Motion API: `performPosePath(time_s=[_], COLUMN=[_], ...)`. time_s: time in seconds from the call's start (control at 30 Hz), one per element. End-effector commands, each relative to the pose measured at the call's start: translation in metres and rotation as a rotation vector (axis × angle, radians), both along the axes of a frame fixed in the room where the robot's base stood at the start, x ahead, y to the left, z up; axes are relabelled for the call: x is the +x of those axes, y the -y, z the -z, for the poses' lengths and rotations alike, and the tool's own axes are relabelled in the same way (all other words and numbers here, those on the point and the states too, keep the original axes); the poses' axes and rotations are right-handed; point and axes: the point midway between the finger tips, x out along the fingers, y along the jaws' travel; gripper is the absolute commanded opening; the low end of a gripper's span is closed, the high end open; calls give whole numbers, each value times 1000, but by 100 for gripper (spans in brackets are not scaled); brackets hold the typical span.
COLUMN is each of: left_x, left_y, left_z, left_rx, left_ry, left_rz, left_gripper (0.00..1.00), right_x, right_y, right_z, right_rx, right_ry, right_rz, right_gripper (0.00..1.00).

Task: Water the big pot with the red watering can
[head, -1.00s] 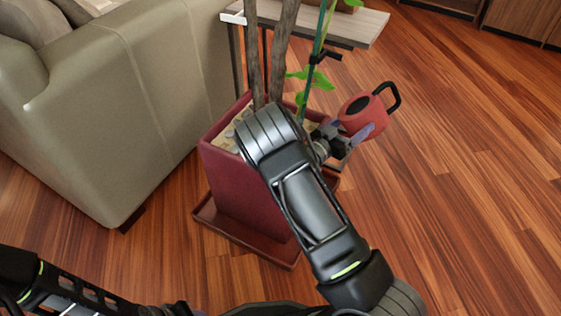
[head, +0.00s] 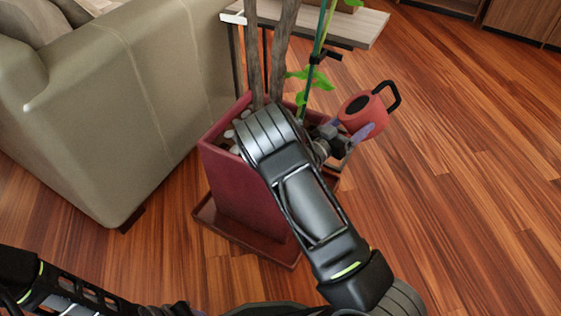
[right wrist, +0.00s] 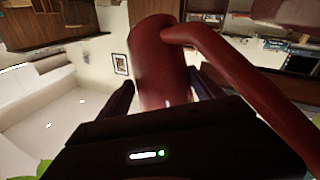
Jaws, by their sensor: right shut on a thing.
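The big pot (head: 240,187) is a tall dark red square planter with tree trunks, dark soil and pale stones, on a red saucer (head: 222,232). My right arm hides part of its top. The red watering can (head: 365,114), with a black handle, is held in the air just right of the pot's top. My right gripper (head: 356,136) is shut on it. In the right wrist view the can (right wrist: 160,65) sits between the fingers, with a long red tube running to the right. My left arm is at the lower left; its gripper barely shows at the bottom edge.
A grey-beige sofa (head: 120,100) stands close to the left of the pot. A wooden side table (head: 350,25) is behind it. A thin green plant stem with leaves (head: 312,78) rises at the pot's right. The wooden floor (head: 460,170) on the right is clear.

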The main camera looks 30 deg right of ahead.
Motion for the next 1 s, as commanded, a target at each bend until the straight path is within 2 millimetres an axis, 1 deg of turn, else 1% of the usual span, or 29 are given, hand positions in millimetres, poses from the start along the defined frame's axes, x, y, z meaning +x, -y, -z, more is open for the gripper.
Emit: performPosePath(time_s=[0.07,0.17,0.4,0.5,0.6,1.0], left_x=[0,0,0,0,0,0], left_y=[0,0,0,0,0,0], left_z=[-3,-9,-23,-23,-23,-23], left_rx=[0,0,0,0,0,0], left_ry=[0,0,0,0,0,0], left_rz=[0,0,0,0,0,0], left_gripper=[33,33,33,33,33,33], right_x=[0,-1,-1,0,0,1], right_y=[1,1,1,0,0,0], right_z=[1,12,57,69,72,72], right_rx=[27,113,408,475,491,487], right_ry=[7,21,70,79,82,81], right_rz=[2,3,5,2,1,0], right_gripper=[7,7,7,7,7,7])
